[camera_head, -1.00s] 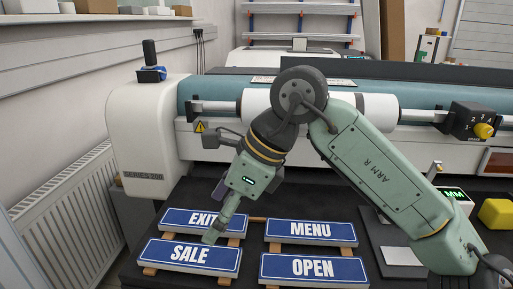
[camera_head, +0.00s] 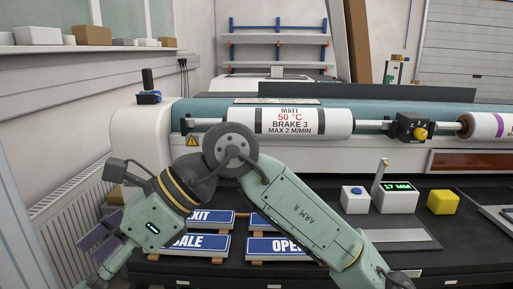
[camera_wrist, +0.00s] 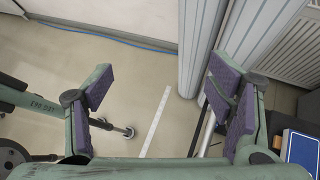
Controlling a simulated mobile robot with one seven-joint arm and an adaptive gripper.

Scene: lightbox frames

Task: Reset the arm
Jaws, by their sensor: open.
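My gripper (camera_head: 98,240) is at the lower left in the head view, left of the signs and out past the table's left part. In the wrist view my gripper (camera_wrist: 160,105) has its two purple-padded fingers wide apart with nothing between them. Below them is bare floor (camera_wrist: 140,75) with a white line. My green arm crosses in front of the signs in the head view and hides parts of the EXIT sign (camera_head: 215,216), the SALE sign (camera_head: 205,242), the MENU sign and the OPEN sign (camera_head: 275,246).
A laminating machine (camera_head: 350,155) with a labelled roll (camera_head: 290,122) stands behind the table. A white box with a blue button (camera_head: 355,200), a green display (camera_head: 398,197) and a yellow block (camera_head: 443,202) stand at right. A radiator (camera_head: 70,205) is at left.

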